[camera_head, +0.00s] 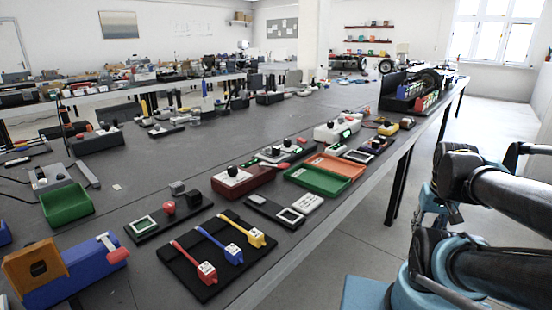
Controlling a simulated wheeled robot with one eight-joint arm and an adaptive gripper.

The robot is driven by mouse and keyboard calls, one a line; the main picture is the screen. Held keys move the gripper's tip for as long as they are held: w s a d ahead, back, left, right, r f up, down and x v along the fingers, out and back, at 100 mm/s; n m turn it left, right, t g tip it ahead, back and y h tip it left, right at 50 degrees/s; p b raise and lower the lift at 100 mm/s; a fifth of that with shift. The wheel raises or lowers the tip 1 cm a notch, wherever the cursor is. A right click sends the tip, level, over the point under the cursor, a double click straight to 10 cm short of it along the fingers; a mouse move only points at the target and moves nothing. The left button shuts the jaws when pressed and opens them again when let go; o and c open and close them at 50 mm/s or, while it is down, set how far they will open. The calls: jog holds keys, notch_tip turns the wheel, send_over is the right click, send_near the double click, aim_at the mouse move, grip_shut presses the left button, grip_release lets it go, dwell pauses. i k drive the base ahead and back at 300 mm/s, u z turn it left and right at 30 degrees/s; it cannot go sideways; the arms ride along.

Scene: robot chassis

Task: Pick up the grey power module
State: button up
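I cannot tell for sure which thing is the grey power module. A larger light grey device (50,177) sits further left, behind a green bin. My arm's dark and teal links show at the right, beside the table over the floor. My gripper is not in view.
The long dark table (160,155) runs away to the upper right. Near its right edge lie a black mat with red, yellow and blue tools, a white keypad device (300,205), green tray (318,182) and orange tray (334,166). A blue box (75,282) stands front left.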

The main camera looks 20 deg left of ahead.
aim_at(275, 154)
jog(key=u, duration=0.05)
jog(key=k, duration=1.4)
jog(key=u, duration=0.5)
jog(key=i, duration=1)
